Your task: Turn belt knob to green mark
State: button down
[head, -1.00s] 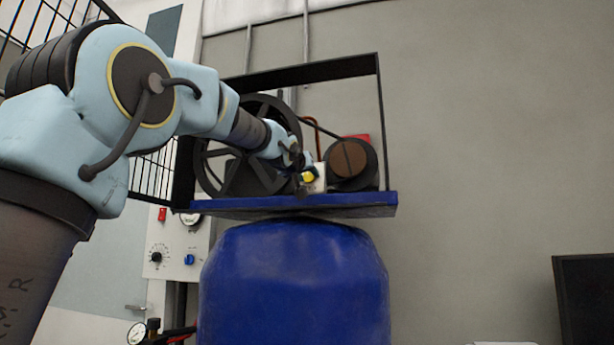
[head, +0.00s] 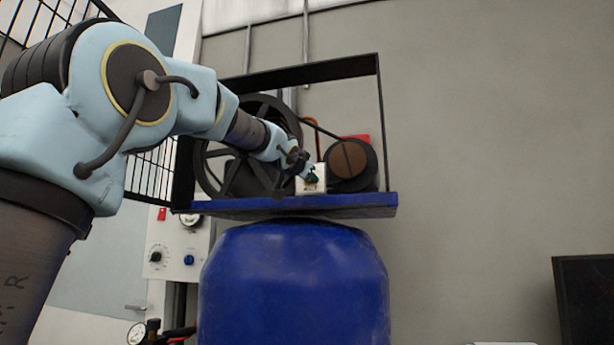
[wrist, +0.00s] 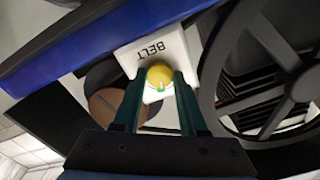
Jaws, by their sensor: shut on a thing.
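The belt knob (wrist: 160,75) is round and yellow. It sits on a white box (wrist: 128,57) lettered BELT, which appears upside down in the wrist view. My gripper (wrist: 160,79) is shut on the knob, one dark green finger on each side. A small green and pale mark (wrist: 160,88) shows at the knob's lower edge in that view; I cannot tell whether the knob's pointer lines up with green. In the head view, my gripper (head: 312,179) is in front of the white box (head: 304,189) and hides most of the knob.
A spoked black flywheel (head: 212,165) is left of the box and a round motor with a brown face (head: 347,158) is right of it. A black frame (head: 380,110) surrounds them on a blue platform (head: 350,205) above a blue tank (head: 290,285).

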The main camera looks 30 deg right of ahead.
jog(key=shift+m, duration=0.4)
jog(key=shift+c, duration=2.3)
grip_release()
jog(key=b+v, duration=0.1)
jog(key=v, duration=0.9)
jog(key=shift+s+a+b, duration=0.3)
